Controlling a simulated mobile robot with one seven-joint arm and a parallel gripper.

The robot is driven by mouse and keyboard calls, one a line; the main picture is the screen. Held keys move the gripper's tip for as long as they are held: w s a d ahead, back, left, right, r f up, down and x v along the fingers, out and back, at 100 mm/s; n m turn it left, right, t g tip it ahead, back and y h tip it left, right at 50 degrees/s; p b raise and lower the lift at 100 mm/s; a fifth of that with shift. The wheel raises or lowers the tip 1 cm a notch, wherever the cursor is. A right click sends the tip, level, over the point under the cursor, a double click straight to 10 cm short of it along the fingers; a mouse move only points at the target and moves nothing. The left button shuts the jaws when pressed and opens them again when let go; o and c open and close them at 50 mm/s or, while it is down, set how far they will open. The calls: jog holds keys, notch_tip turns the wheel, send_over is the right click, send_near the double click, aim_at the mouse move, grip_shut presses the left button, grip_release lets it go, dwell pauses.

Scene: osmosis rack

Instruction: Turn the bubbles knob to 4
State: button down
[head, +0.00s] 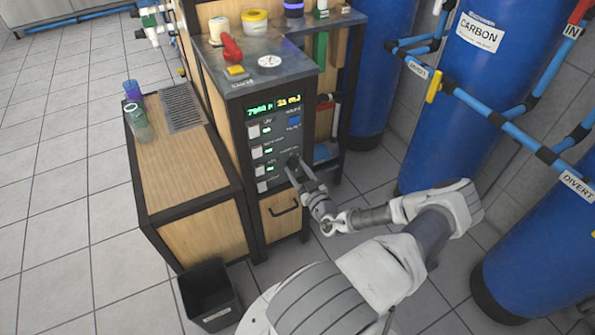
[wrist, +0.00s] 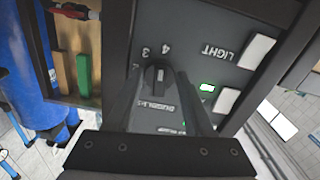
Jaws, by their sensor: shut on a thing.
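The bubbles knob (wrist: 157,81) is a small dark dial on the dark control panel (wrist: 215,22). In the wrist view the digits 3 and 4 show above it, and the word BUBBLES runs beside it. A thin light mark on the knob points up in this view, roughly toward the 4; exact alignment is hard to tell. My gripper (wrist: 158,88) is shut on the knob, one finger on each side. In the head view my gripper (head: 299,170) reaches the right side of the panel from the lower right, and the knob is largely hidden.
Switches with green lights, including a LIGHT switch (wrist: 261,50), sit beside the knob. A drawer handle (head: 284,208) is below the panel. A wooden cabinet (head: 180,165) stands left and a black bin (head: 209,294) in front. Blue tanks (head: 470,95) and pipes crowd the right.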

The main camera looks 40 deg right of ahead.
jog(key=shift+m, duration=0.6)
jog(key=shift+a+m, duration=0.1)
jog(key=shift+m, duration=0.2)
jog(key=c, duration=0.6)
grip_release()
jog(key=p+v, duration=0.2)
jog(key=v, duration=1.5)
jog(key=shift+s, duration=0.2)
